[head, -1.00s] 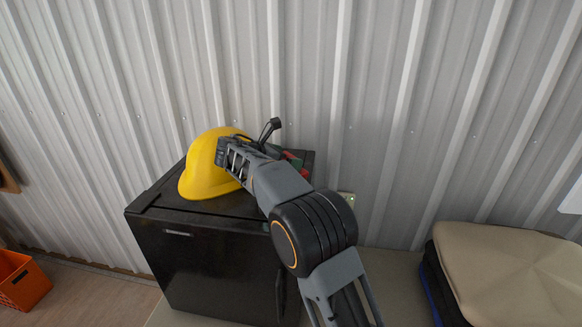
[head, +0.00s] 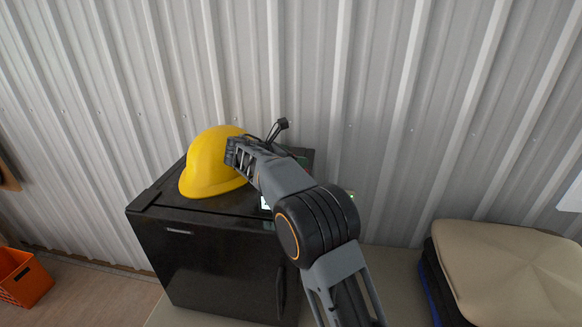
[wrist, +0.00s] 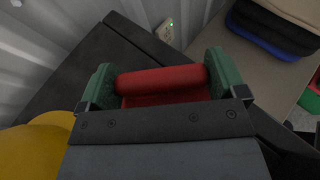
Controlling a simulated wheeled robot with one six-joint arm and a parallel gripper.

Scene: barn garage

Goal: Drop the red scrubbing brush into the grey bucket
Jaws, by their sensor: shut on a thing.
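The red scrubbing brush (wrist: 162,84) sits between the green fingers of my gripper (wrist: 159,64) in the wrist view. The gripper is shut on it, with one finger at each end. In the head view my own arm hides the brush and most of the gripper, which is over the right part of the black cabinet's top. How far the brush is above that top is hard to tell. The grey bucket is not seen in either view.
The yellow hard hat (head: 212,165) lies on the black cabinet (head: 205,262), left of my gripper. A ribbed metal wall (head: 385,110) stands behind. A beige cushion (head: 505,270) lies at the right. An orange crate (head: 22,277) is on the floor at left.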

